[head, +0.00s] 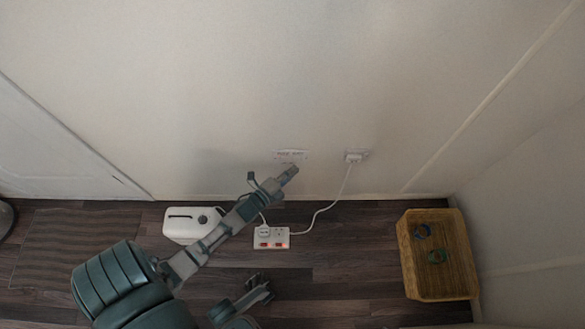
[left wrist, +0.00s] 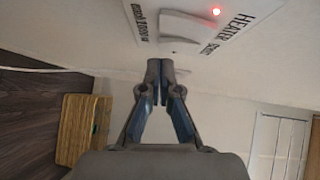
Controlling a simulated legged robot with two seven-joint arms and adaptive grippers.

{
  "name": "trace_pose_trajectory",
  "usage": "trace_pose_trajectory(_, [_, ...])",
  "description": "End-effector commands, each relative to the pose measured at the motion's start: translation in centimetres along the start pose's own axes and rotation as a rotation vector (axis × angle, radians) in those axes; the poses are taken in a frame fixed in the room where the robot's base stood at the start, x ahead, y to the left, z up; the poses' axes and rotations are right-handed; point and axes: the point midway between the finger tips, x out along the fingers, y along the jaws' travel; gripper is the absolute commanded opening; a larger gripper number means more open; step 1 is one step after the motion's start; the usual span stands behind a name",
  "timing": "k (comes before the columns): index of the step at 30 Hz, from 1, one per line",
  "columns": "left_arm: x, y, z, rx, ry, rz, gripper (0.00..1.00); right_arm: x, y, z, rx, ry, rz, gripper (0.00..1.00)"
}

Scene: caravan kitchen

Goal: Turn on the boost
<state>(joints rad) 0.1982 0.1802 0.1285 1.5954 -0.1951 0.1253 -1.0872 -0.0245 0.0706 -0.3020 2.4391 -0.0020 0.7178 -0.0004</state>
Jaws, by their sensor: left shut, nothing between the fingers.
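The boost switch plate (head: 290,156) is a white panel low on the wall. In the left wrist view the plate (left wrist: 215,45) appears upside down, with "HEATER" lettering, a white rocker switch (left wrist: 188,27) and a lit red light. My left gripper (head: 290,171) is shut and empty, its tips at the plate's lower edge in the head view. In the left wrist view its closed fingertips (left wrist: 160,65) are close to the rocker; I cannot tell whether they touch. My right gripper (head: 262,289) is low over the floor, too small to tell whether open or shut.
A wall socket with a plug (head: 354,157) feeds a white cable to a power strip (head: 271,238) on the wooden floor. A white appliance (head: 190,224) stands to its left.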

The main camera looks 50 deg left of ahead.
Motion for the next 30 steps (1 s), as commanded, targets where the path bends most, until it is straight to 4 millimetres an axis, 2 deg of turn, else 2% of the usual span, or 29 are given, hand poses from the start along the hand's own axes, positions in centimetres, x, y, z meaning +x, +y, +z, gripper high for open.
trace_pose_trajectory(7, [0.89,-0.05,0.94,-0.001,0.000,-0.001,0.00,0.29,-0.10,0.13,-0.001,0.019,-0.007,0.40])
trace_pose_trajectory(30, [1.02,0.12,1.15,0.000,0.001,-0.002,0.00,0.36,-0.07,0.26,0.000,0.016,-0.006,0.40])
